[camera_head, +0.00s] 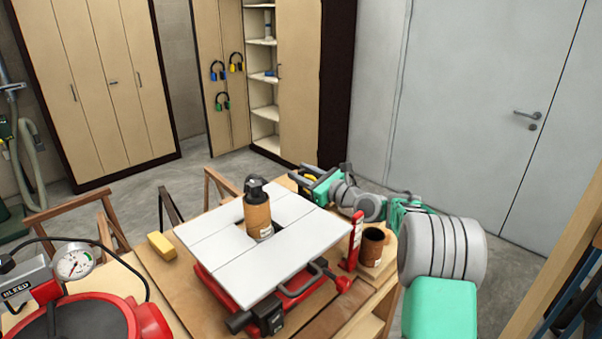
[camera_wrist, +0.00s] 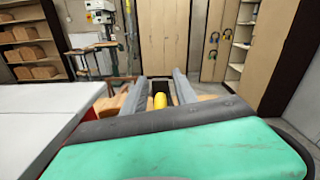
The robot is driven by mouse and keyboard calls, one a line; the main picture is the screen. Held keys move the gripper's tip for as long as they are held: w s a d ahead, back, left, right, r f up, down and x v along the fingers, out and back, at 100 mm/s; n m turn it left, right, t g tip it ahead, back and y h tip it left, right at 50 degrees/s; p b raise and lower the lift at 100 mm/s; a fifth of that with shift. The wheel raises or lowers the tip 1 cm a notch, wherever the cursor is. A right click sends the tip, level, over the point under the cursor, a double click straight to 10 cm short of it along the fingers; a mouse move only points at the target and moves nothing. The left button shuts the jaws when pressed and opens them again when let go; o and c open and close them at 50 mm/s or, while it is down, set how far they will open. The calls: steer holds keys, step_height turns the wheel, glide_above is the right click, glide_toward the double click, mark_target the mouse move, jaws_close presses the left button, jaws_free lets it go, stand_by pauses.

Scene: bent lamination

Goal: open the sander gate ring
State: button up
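The spindle sander has a pale flat table top (camera_head: 220,271) on a red base, with a brown sanding sleeve (camera_head: 258,222) and black cap upright in its middle. At its front low edge are a dark round port (camera_head: 238,323) and a black ribbed part (camera_head: 271,312); I cannot tell which is the gate ring. My gripper (camera_head: 303,182) is beyond the sander table's far right side, apart from the port. In the wrist view my gripper (camera_wrist: 160,80) has its two grey fingers apart, with nothing held. A yellow object (camera_wrist: 160,101) shows between them.
A red machine with a gauge (camera_head: 74,263) stands at the front left. A yellow block (camera_head: 161,246) lies left of the sander. A brown cylinder (camera_head: 373,246) and a red upright piece (camera_head: 354,240) stand to its right. Cabinets (camera_head: 100,90) line the back.

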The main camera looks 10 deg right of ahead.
steer(key=shift+c, duration=0.5)
jaws_close()
stand_by(0.8)
